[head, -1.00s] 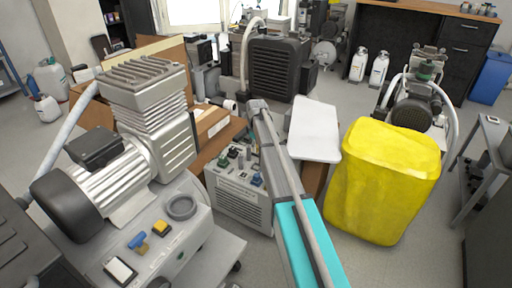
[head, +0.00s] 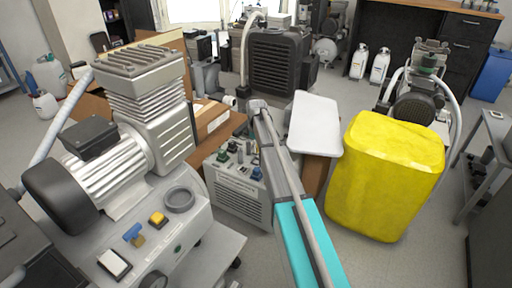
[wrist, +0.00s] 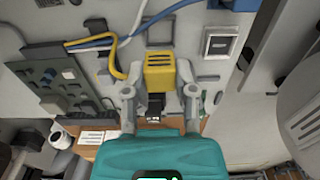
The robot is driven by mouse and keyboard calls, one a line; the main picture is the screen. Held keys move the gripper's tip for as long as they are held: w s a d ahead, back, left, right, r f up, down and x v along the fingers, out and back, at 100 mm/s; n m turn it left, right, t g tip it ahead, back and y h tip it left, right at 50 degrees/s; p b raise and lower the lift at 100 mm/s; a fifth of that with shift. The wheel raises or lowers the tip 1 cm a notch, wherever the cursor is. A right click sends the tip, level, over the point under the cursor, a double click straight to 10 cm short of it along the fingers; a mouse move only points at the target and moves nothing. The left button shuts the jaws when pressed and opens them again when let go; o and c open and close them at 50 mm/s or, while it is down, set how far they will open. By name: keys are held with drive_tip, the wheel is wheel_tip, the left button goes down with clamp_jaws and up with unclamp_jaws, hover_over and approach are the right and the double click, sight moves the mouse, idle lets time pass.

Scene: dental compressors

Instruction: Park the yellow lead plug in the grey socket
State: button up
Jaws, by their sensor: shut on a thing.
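The yellow lead plug (wrist: 160,67) is between the two fingers of my gripper (wrist: 160,97) in the wrist view. The gripper is shut on it, and a dark end of the plug shows between the fingers, toward the wrist. A yellow lead (wrist: 117,60) bends beside the left finger and runs up to the left. I cannot pick out the grey socket with certainty. In the head view my arm reaches forward over the middle of the room, and the fingers and plug cannot be made out.
A dark panel (wrist: 60,88) with several connectors is at left in the wrist view, with blue and white leads above. A white-framed switch (wrist: 219,42) is at right. In the head view a compressor (head: 145,90) stands left and a yellow bin (head: 385,180) right.

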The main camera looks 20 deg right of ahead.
sight(256, 162)
drive_tip(key=shift+f+b, duration=1.6)
drive_tip(key=shift+f, duration=0.15)
drive_tip(key=shift+f+b, duration=1)
idle(1.3)
drive_tip(key=o, duration=1)
drive_tip(key=o, duration=0.3)
drive_tip(key=shift+o, duration=0.2)
drive_tip(key=shift+r, duration=0.2)
wheel_tip(256, 162, up, 7)
drive_tip(key=p, duration=0.7)
drive_tip(key=shift+f, duration=0.15)
